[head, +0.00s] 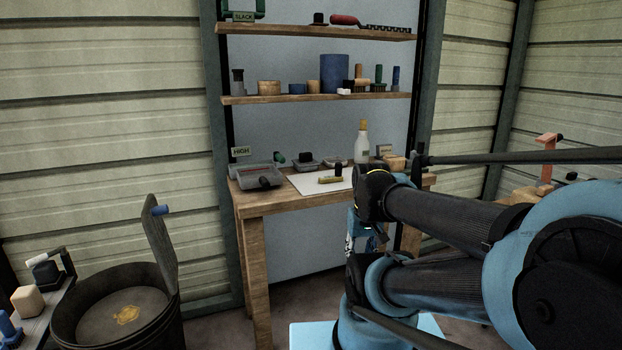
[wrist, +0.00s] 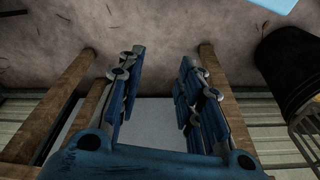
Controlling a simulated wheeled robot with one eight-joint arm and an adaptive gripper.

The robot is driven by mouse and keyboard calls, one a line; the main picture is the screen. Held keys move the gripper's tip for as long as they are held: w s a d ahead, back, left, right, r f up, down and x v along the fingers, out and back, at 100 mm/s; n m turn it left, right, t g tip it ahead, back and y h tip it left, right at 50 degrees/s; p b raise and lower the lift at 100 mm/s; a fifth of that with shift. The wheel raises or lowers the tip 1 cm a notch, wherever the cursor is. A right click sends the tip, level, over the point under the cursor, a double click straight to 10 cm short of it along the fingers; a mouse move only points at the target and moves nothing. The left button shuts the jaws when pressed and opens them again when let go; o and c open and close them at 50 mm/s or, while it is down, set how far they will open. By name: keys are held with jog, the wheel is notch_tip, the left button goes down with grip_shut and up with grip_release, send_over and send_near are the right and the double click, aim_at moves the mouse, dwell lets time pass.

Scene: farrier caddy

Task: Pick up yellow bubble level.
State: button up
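In the head view a small yellow bar, which looks like the yellow bubble level (head: 330,180), lies on a white sheet (head: 305,184) on the wooden workbench (head: 275,202). A small dark piece stands at or behind it; I cannot tell if they touch. My gripper shows in the wrist view (wrist: 160,62) with its two blue fingers spread apart and nothing between them. It points at the floor, with wooden legs on both sides. In the head view it is mostly hidden behind my arm, below the bench top. The level does not show in the wrist view.
A grey tray (head: 257,176) is left of the sheet, and a clear bottle (head: 362,146) stands behind it. Dark items line the bench's back. Two loaded shelves (head: 310,98) hang above. A black bucket (head: 118,309) stands front left; a dark bucket (wrist: 291,62) is right in the wrist view.

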jog(key=shift+w+d, duration=0.2)
jog(key=shift+w, duration=0.05)
jog(key=shift+o, duration=0.6)
jog(key=shift+o, duration=1.2)
jog(key=shift+s+r, duration=0.2)
jog(key=shift+r, duration=0.05)
notch_tip(320, 180, up, 26)
jog(key=t, duration=0.2)
send_over(339, 163)
jog(key=s, duration=0.6)
jog(key=shift+n, duration=0.3)
jog(key=x, duration=1.6)
jog(key=shift+w+f, duration=0.2)
jog(key=shift+w, duration=0.1)
